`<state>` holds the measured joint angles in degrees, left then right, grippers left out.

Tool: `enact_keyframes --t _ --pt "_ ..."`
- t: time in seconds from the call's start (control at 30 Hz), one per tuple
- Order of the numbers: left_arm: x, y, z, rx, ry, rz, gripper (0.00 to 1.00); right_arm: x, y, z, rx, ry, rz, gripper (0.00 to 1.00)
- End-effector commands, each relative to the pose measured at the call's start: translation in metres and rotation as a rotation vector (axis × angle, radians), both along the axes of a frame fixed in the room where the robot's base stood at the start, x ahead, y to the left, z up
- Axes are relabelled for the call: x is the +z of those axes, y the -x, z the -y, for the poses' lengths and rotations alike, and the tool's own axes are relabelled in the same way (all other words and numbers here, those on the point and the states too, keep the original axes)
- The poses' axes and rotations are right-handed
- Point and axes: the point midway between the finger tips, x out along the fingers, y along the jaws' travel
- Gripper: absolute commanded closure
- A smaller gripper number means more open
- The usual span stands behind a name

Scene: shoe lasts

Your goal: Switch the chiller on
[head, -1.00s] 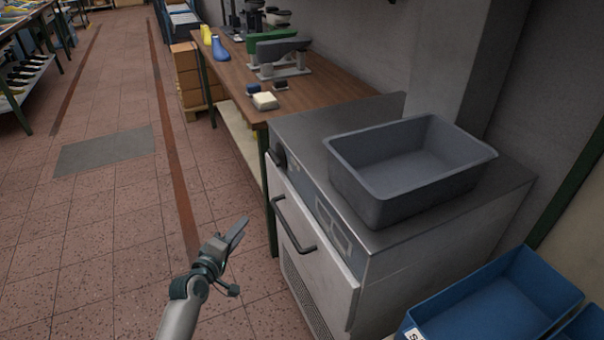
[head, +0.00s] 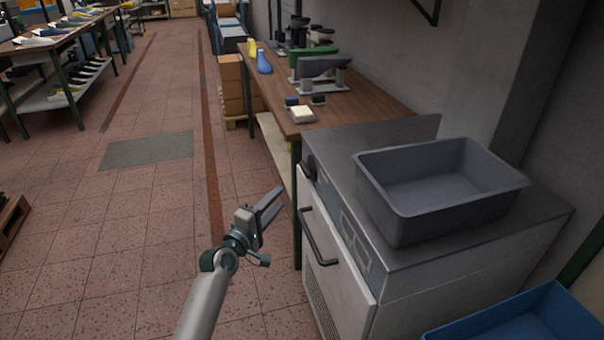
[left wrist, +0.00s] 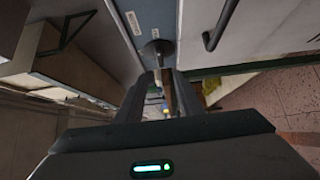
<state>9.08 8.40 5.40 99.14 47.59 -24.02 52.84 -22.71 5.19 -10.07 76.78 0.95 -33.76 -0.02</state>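The chiller (head: 345,285) is a steel cabinet with a pale front door, a dark bar handle (head: 318,245) and a control strip above the door. A dark round knob (head: 308,166) sits at the far end of that strip. In the left wrist view the knob (left wrist: 157,47) shows on the blue-grey panel, ahead of the fingertips and roughly in line with the gap between them. My left gripper (head: 278,198) is open and empty, in front of the chiller's far front corner, apart from it. The knob's setting is too small to read. My right gripper is not in view.
A grey bin (head: 395,225) stands on the chiller top. A wooden workbench (head: 355,115) with tools and small blocks adjoins its far side. A blue crate (head: 455,335) is at the lower right. The tiled floor left of the chiller is clear.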

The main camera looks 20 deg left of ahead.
Motion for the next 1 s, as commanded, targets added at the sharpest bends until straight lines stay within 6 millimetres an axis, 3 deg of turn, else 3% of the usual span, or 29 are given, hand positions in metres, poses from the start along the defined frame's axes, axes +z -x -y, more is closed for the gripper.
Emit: enact_keyframes --t 0.7,1.0 --pt "0.0 -0.118 0.023 -0.001 -0.002 0.001 0.66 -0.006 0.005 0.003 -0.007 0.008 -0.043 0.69" --pt "0.0 -0.149 0.029 -0.001 -0.002 0.001 0.66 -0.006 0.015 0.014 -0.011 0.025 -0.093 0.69"
